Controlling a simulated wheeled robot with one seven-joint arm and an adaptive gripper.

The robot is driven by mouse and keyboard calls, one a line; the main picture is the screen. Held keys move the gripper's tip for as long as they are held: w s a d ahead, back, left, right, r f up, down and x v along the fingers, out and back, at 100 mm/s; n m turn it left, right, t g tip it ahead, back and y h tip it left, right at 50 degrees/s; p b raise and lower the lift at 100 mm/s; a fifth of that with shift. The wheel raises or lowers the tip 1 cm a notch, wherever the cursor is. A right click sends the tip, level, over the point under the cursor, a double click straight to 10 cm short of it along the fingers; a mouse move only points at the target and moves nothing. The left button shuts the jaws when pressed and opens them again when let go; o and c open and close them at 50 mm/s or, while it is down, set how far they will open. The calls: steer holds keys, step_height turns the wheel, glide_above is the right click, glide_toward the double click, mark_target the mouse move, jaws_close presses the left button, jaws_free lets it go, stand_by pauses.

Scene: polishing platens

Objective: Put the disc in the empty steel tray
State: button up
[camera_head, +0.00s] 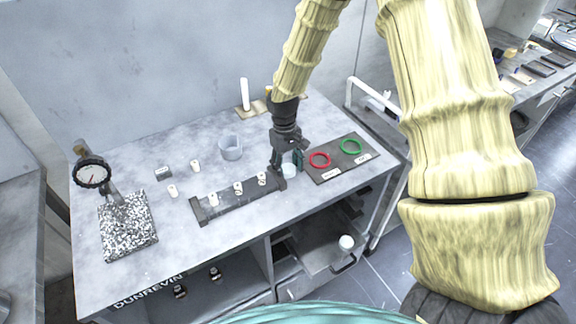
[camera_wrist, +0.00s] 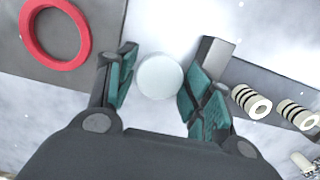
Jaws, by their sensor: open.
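A pale round disc (camera_wrist: 160,77) lies between the two teal-padded fingers of my gripper (camera_wrist: 158,82) in the wrist view. The fingers stand on either side of it, open, with very little gap; I cannot tell whether they touch it. In the head view, my gripper (camera_head: 287,161) is down over the bench, and the pale disc (camera_head: 289,171) shows just under it, partly hidden by the fingers. I cannot surely pick out the empty steel tray. A grey open drawer-like tray (camera_head: 313,262) with a handle is below the bench front, with a white ball-like thing (camera_head: 346,242) at it.
Left of the gripper is a dark rack (camera_head: 225,208) with several small banded cylinders. Right of it is a dark mat (camera_head: 335,163) with a red ring (camera_head: 319,160) and a green ring (camera_head: 350,147).

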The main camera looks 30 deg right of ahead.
steer(key=shift+r, duration=0.15)
step_height(320, 180, up, 11)
steer(key=w+b, duration=0.1)
steer(key=b, duration=0.2)
steer(key=shift+w+r+b, duration=0.15)
steer(key=shift+w+b, duration=0.1)
steer(key=shift+b, duration=0.05)
steer(key=o, duration=0.4)
steer(key=shift+r, duration=0.2)
steer(key=n+t+h+b, duration=0.1)
steer(key=n+b, duration=0.2)
steer(key=n, duration=1.3)
glide_above(284, 166)
steer(key=shift+s+a+f, duration=0.15)
steer(key=shift+f, duration=1.6)
steer(key=shift+s+a+f, duration=0.1)
steer(key=shift+s+f, duration=0.05)
steer(key=shift+f, duration=1.55)
steer(key=shift+s+d+f+p, duration=0.15)
steer(key=shift+f+p, duration=0.15)
steer(key=shift+f, duration=0.4)
steer(key=shift+s+d+f+p, duration=0.1)
steer(key=shift+d+f+p, duration=0.2)
steer(key=shift+f, duration=0.35)
steer(key=shift+s+d+f+p, duration=0.1)
steer(key=shift+f+p, duration=0.25)
steer(key=shift+f, duration=0.9)
